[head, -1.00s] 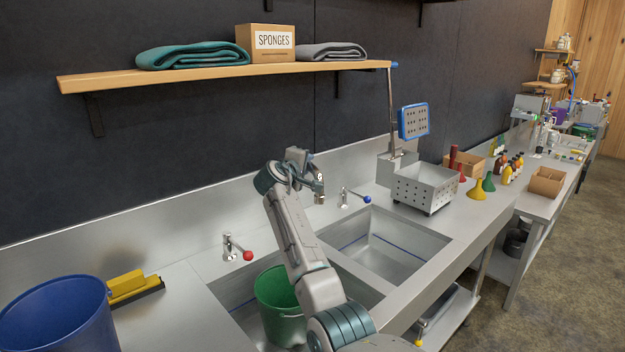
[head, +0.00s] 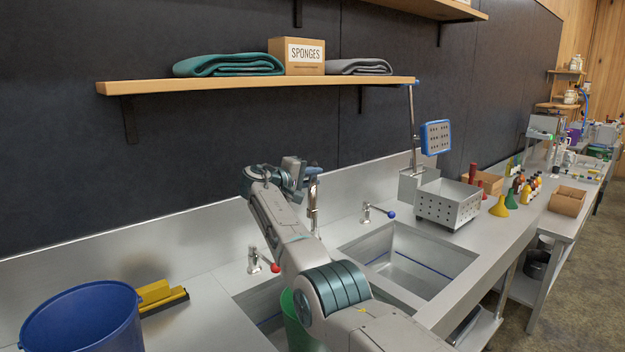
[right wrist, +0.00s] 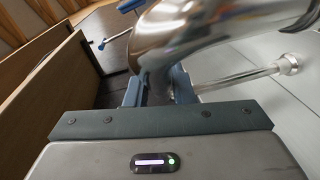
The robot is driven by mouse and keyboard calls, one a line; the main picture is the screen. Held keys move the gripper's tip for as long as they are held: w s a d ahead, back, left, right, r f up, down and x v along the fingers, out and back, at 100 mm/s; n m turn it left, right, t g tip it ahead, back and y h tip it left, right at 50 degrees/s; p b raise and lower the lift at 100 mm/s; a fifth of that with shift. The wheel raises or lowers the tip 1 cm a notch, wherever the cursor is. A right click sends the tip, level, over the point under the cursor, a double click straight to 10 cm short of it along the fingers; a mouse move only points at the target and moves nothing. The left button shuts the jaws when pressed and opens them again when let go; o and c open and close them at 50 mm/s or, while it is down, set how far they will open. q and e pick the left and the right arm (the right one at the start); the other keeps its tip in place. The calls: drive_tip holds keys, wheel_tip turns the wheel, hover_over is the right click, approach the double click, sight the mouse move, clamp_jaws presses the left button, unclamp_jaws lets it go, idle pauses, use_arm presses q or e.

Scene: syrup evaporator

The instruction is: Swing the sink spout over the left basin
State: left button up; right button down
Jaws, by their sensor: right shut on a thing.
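The chrome sink spout (head: 313,205) rises behind the basins, between the two tap handles; my right gripper hides its upper part. My right gripper (head: 297,172) is at the top of the spout. In the right wrist view the curved chrome spout (right wrist: 200,30) is large and close, and the gripper (right wrist: 158,88) is shut on it. The left basin (head: 245,302) is at lower left, partly hidden by my right arm, with a green bucket (head: 297,322) in it. The right basin (head: 405,262) is empty. Which basin the spout's outlet is over cannot be told. My left gripper is out of view.
A red-knobbed tap handle (head: 255,263) and a blue-knobbed one (head: 375,212) flank the spout. A shelf (head: 250,84) hangs above. A blue bucket (head: 85,318) and yellow squeegee (head: 160,293) are at left. A perforated steel box (head: 448,205) stands right of the basins.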

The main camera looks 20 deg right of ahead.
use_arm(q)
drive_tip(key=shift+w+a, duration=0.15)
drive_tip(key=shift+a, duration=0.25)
use_arm(e)
drive_tip(key=shift+a, duration=0.15)
drive_tip(key=c, duration=1.3)
unclamp_jaws()
drive_tip(key=shift+w, duration=0.1)
drive_tip(key=shift+c, duration=0.2)
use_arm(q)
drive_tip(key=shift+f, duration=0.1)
use_arm(e)
drive_tip(key=shift+o, duration=0.4)
drive_tip(key=shift+w+a, duration=0.1)
drive_tip(key=shift+a, duration=0.25)
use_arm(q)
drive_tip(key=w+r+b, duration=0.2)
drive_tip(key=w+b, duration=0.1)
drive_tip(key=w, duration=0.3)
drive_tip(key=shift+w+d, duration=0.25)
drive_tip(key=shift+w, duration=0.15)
use_arm(e)
drive_tip(key=v, duration=1)
drive_tip(key=shift+a, duration=0.15)
